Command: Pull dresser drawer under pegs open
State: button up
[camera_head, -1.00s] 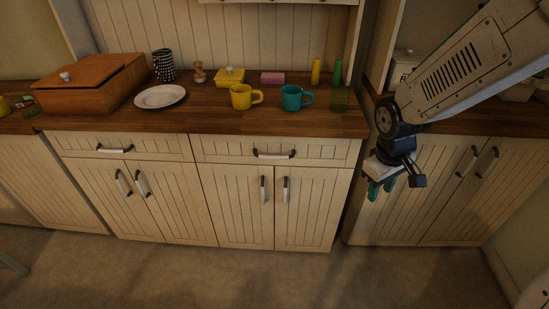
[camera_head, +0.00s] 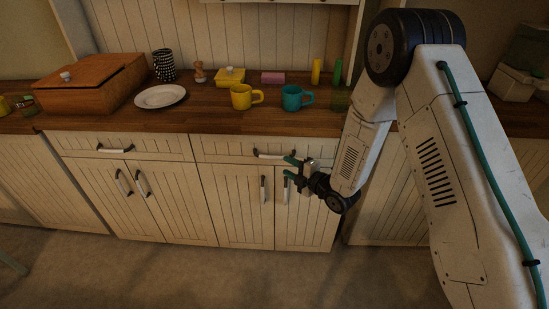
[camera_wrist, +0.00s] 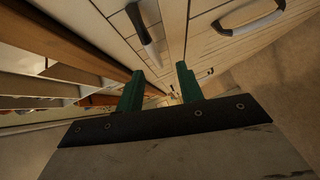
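The white dresser has two drawers under its wooden top. The right drawer (camera_head: 225,150) is shut, with a dark, curved handle (camera_head: 273,154). Yellow (camera_head: 315,71) and green (camera_head: 337,71) upright cylinders, apparently the pegs, stand on the top above its right end. My gripper (camera_head: 289,166) is open and empty, its green fingers pointing left, close to the handle's right end. In the wrist view my gripper (camera_wrist: 160,76) shows its two fingers apart, with a drawer handle (camera_wrist: 143,35) beyond them. I cannot tell whether a finger touches the handle.
Cupboard doors with upright handles (camera_head: 263,189) lie below the drawer. A yellow mug (camera_head: 241,97), a teal mug (camera_head: 291,98), a white plate (camera_head: 160,97) and a wooden box (camera_head: 80,88) stand on the top. The floor (camera_head: 180,270) in front is clear.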

aim_at(274, 157)
jog(key=x, duration=0.7)
jog(key=shift+w+a+r, duration=0.3)
grip_shut()
